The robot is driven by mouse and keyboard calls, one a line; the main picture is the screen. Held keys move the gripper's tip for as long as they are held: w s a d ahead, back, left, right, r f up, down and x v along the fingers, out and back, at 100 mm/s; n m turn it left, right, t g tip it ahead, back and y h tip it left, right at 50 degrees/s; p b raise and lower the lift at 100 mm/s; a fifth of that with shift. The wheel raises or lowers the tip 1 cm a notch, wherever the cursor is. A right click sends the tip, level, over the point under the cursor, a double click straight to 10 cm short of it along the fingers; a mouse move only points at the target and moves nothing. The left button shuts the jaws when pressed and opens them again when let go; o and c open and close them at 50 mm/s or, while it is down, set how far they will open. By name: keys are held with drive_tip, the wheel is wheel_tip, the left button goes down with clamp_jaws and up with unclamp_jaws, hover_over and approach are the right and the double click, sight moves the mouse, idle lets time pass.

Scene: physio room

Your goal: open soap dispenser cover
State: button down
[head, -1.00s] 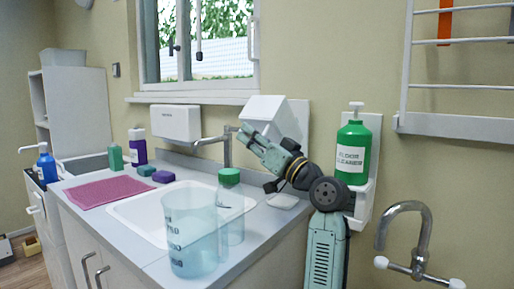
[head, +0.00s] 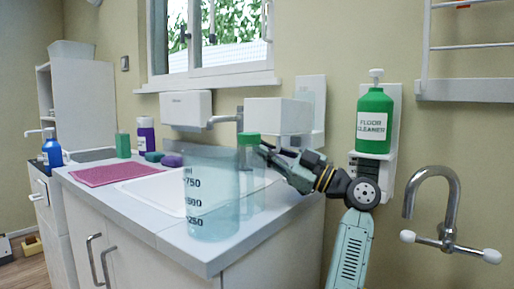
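The soap dispenser cover (head: 277,116) is a white box-shaped shell on the wall behind the sink. It juts forward from its white back plate (head: 311,92), and the top of the plate with a pale translucent part stands bare above it. My gripper (head: 268,152) is low, below and in front of the cover, with the arm reaching in from the right. Its tip is partly behind the green-capped clear bottle (head: 250,185). I see nothing held, but the fingers are too hidden to judge, and contact with the cover cannot be told.
A clear measuring jug (head: 211,205) stands at the counter's front corner. The sink (head: 150,190) lies behind it, with a tap (head: 222,119) and a white wall dispenser (head: 186,109) behind. A green floor cleaner bottle (head: 374,125) sits on a wall holder right of my arm.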

drive_tip(key=shift+w+f+n, duration=0.1)
drive_tip(key=shift+f+n, duration=0.3)
drive_tip(key=c, duration=1.7)
unclamp_jaws()
